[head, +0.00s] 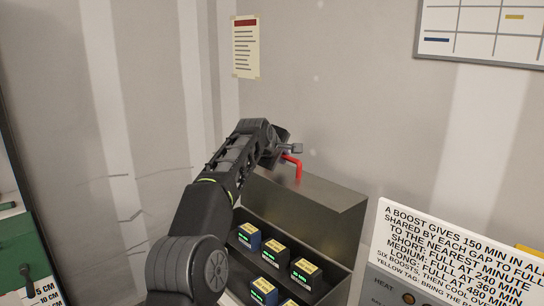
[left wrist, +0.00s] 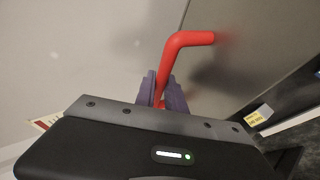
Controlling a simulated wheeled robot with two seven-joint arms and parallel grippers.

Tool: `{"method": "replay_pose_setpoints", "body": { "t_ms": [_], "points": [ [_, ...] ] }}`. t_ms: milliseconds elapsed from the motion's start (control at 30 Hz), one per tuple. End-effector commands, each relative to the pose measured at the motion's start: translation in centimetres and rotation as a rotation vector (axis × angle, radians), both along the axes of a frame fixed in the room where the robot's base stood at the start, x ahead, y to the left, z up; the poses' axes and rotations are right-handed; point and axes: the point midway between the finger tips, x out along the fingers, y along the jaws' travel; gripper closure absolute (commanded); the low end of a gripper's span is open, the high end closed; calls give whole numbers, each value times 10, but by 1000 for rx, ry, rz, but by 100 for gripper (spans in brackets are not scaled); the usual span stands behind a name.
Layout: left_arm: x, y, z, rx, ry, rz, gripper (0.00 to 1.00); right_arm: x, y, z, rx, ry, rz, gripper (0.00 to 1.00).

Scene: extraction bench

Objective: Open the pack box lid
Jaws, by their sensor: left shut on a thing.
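The pack box (head: 315,204) is a dark metal box with several yellow-topped packs (head: 250,234) in its open front. A red bent handle (head: 297,168) rises at the back left of its top. My left gripper (head: 287,149) is at that handle, its arm reaching in from the left. In the left wrist view the red handle (left wrist: 178,58) runs down between the two purple-grey fingers (left wrist: 162,92), which are shut on it. The handle's lower end is hidden by the gripper body. My right gripper is not in view.
A white instruction sign (head: 450,255) and a grey panel with a knob (head: 408,298) stand at the right. A green case (head: 22,255) is at the far left. A paper notice (head: 246,47) hangs on the back wall.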

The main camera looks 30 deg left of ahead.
Motion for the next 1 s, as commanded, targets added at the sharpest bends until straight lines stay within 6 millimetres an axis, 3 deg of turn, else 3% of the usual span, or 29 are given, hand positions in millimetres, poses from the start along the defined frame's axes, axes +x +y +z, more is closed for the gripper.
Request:
{"method": "replay_pose_setpoints", "body": {
  "t_ms": [533, 567, 800, 1000],
  "points": [
    [4, -7, -6, 2, 32, -3, 100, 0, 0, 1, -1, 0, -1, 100],
    [4, -7, -7, 2, 32, -3, 85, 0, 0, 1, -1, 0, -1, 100],
    [4, -7, -5, 3, 27, -3, 65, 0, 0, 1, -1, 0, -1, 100],
    [4, -6, -3, 4, 25, -1, 64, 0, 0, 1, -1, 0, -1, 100]
  ]
}}
